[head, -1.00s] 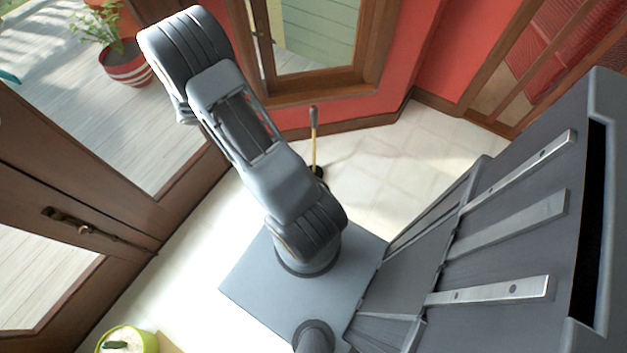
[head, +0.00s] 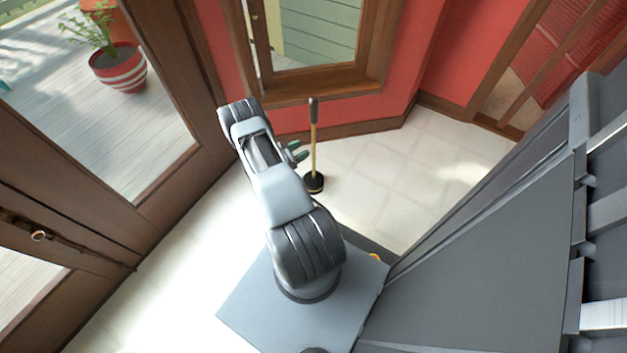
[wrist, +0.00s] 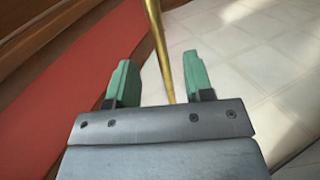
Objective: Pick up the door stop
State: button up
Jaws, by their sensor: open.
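The door stop (head: 313,146) stands upright on the tiled floor in the head view. It has a thin gold pole, a dark handle at the top and a round black base. My gripper (head: 297,151) is just left of the pole, at about its mid height. In the wrist view my gripper (wrist: 159,60) is open, with its two green fingers apart. The gold pole (wrist: 160,42) shows in the gap between them, and its lower end is hidden behind the gripper body. I cannot tell whether the pole is inside the jaws or beyond them. The fingers hold nothing.
A red wall (head: 345,112) with a wooden baseboard is close behind the door stop. A brown glazed door (head: 165,195) stands on the left. Open tiled floor (head: 385,185) lies right of the pole. A striped plant pot (head: 118,68) is outside beyond the glass.

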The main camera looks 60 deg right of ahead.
aim_at(314, 151)
jog(key=b+x, duration=0.2)
jog(key=x, duration=0.6)
jog(key=shift+d+b, duration=0.15)
jog(key=shift+b, duration=0.2)
grip_shut()
dwell(1.1)
jog(key=shift+w+r, duration=0.1)
